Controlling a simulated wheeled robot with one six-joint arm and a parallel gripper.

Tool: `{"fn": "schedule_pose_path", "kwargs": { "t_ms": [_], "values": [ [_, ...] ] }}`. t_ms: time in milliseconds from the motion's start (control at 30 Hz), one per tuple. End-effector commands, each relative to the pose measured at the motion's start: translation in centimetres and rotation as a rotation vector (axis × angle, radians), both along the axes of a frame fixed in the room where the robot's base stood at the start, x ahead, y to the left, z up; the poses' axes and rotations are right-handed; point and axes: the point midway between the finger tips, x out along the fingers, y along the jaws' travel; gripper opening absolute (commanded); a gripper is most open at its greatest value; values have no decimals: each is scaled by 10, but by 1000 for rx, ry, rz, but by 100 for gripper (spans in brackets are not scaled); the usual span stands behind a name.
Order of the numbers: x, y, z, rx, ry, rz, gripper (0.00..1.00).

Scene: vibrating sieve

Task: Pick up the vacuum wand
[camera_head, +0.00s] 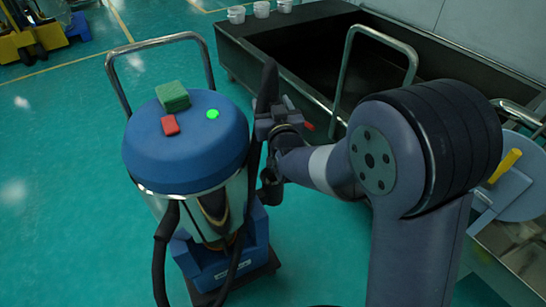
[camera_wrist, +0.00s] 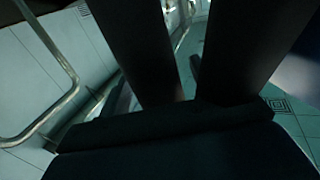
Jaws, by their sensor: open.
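The vacuum cleaner (camera_head: 186,140) stands on the floor left of centre in the head view, with a blue lid and a metal body. A dark, upright, flat-ended piece (camera_head: 267,85), which looks like the vacuum wand, rises at its right side. My gripper (camera_head: 270,122) is at this piece, close against the vacuum's right side. In the wrist view two dark long shapes, apparently my gripper's fingers (camera_wrist: 190,50), stand apart, with a dark bar (camera_wrist: 170,125) across their base. I cannot tell whether that bar is the wand. My gripper is open; contact with the wand is unclear.
A dark open trough (camera_head: 300,60) with a metal rail stands behind.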

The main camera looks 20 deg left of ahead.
Motion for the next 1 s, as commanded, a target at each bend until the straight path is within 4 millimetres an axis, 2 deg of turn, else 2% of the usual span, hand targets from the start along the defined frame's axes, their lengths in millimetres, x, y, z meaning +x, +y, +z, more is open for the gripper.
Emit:
{"fn": "schedule_pose_path", "kwargs": {
  "t_ms": [267, 833, 1000],
  "values": [
    [2, 1, 0, 0, 0, 0, 62],
    [2, 1, 0, 0, 0, 0, 15],
    [2, 1, 1, 1, -2, 0, 14]
  ]
}}
